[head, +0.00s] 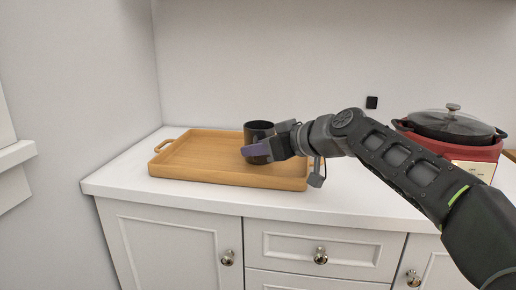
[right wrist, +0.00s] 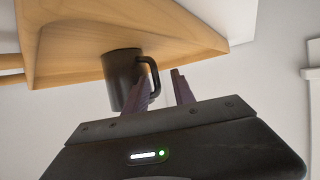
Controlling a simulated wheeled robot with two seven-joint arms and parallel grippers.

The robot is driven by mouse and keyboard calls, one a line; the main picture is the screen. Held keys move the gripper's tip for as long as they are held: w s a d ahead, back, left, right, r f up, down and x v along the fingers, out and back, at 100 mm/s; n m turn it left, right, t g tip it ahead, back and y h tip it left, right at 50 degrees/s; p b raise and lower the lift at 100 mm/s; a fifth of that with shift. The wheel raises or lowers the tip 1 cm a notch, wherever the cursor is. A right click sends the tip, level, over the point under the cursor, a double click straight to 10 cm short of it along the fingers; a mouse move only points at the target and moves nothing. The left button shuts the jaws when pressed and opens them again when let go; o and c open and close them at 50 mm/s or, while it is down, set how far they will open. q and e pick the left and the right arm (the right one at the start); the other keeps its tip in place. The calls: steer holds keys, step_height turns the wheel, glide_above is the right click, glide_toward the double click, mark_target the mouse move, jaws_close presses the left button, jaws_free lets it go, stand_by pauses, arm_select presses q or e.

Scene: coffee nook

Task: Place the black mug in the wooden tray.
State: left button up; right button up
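The black mug (head: 258,130) is upright at the right part of the wooden tray (head: 195,171), within its outline in the head view. The mug (right wrist: 122,76) also shows in the right wrist view, with its handle toward my gripper. My right gripper (right wrist: 166,82) is at the handle, its purple fingers apart with a visible gap between them. One finger overlaps the handle side of the mug; contact is unclear. My left gripper is not in view.
The tray lies on a white counter (head: 125,176) with drawers and doors below. A red cooker with a black lidded pot (head: 450,125) stands at the right, behind my right arm. A wall is at the left and back. The tray's left part is empty.

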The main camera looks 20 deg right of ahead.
steer(key=shift+r, duration=0.1)
steer(key=shift+s+d+r, duration=0.1)
steer(key=shift+r, duration=0.05)
steer(key=p+v, duration=0.2)
steer(key=v, duration=0.8)
steer(key=shift+s+r, duration=0.15)
steer(key=shift+s+d+r, duration=0.15)
steer(key=shift+s+d, duration=0.1)
steer(key=shift+s, duration=0.35)
